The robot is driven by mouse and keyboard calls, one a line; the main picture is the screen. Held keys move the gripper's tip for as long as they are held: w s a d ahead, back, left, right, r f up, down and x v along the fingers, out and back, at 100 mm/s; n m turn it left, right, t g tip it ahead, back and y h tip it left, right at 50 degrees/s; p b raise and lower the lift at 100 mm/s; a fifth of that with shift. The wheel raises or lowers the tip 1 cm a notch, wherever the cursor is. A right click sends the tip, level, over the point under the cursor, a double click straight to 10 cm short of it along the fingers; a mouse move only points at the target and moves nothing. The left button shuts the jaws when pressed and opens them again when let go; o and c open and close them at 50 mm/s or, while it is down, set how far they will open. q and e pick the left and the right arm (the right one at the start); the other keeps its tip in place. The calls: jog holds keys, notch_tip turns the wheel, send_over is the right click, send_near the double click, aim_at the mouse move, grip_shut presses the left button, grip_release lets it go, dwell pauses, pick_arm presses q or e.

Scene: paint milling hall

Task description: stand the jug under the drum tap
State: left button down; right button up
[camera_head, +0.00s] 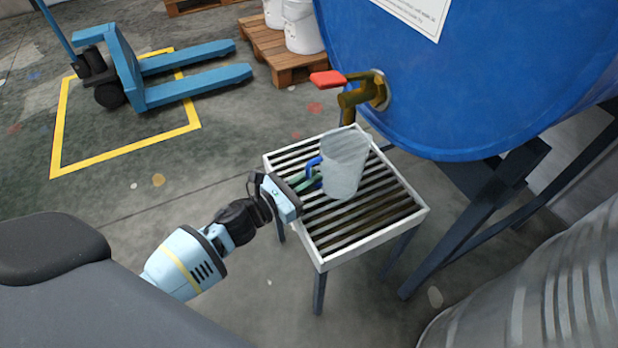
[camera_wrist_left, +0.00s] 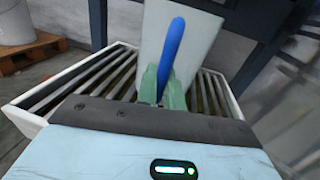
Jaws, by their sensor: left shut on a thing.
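A translucent whitish jug (camera_head: 345,166) with a blue handle is upright at the slatted stand (camera_head: 372,247), just below and in front of the drum tap (camera_head: 354,95). I cannot tell whether its base touches the slats. The brass tap with a red lever comes out of the blue drum (camera_head: 455,75). My left gripper (camera_head: 312,180) reaches in from the left and is shut on the jug's handle. In the left wrist view its green fingers (camera_wrist_left: 163,88) close around the blue handle (camera_wrist_left: 172,50), with the jug (camera_wrist_left: 200,40) behind. My right gripper is not in view.
The drum rests on a dark steel frame (camera_head: 490,205) right of the stand. A grey ribbed metal drum (camera_head: 560,290) stands at lower right. A blue pallet jack (camera_head: 140,75) is parked at upper left in a yellow floor marking. White buckets (camera_head: 303,28) stand on a pallet behind.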

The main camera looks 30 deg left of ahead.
pick_arm(q)
jog(key=c, duration=1.5)
grip_release()
jog(key=shift+s+r, duration=0.1)
jog(key=shift+r, duration=0.05)
jog(key=p+v, duration=0.1)
jog(key=v, duration=1.1)
